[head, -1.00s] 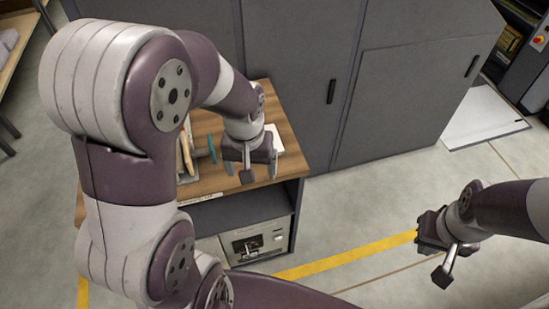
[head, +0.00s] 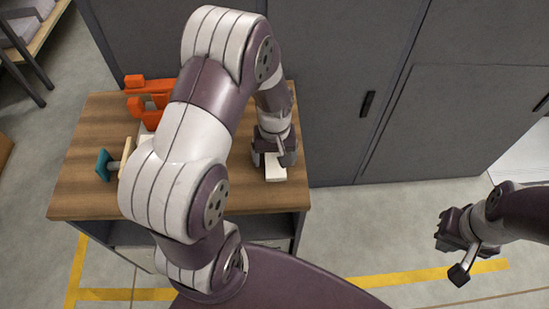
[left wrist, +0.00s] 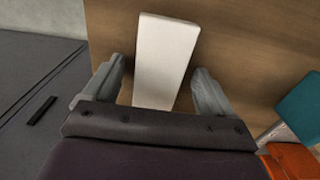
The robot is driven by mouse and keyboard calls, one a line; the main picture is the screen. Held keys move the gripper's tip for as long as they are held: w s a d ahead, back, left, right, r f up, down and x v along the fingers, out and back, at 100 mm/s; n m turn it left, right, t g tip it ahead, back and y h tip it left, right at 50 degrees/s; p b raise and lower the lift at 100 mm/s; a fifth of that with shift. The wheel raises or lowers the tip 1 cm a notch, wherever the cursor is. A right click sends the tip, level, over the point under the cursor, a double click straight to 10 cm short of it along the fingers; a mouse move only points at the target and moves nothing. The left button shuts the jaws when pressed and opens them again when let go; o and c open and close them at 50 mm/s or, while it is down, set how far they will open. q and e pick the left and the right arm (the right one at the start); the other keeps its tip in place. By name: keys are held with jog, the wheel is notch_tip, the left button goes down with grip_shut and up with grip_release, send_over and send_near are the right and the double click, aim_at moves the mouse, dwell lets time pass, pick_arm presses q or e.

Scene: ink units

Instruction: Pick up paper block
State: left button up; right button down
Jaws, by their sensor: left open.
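The paper block (head: 276,174) is a white block lying on the wooden top of the cabinet (head: 85,190), near its right edge. In the left wrist view the paper block (left wrist: 166,50) runs away from the camera and its near end lies between my two fingers. My left gripper (head: 274,161) is over the block, and it also shows in the left wrist view (left wrist: 159,70). It is open, one finger on each side, with visible gaps to the block. My right gripper (head: 452,232) is over the floor at the right, away from the cabinet; its jaw opening is unclear.
A teal-ended tool (head: 103,165) and orange objects (head: 148,84) are on the wooden top, left of my left arm. Tall grey cabinets (head: 330,60) stand behind. The floor (head: 350,225) at the right is clear. My left arm hides part of the top.

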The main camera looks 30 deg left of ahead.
pick_arm(q)
jog(key=shift+d+r, duration=0.1)
jog(key=shift+c, duration=0.3)
jog(key=c, duration=1.1)
jog(key=shift+r, duration=0.1)
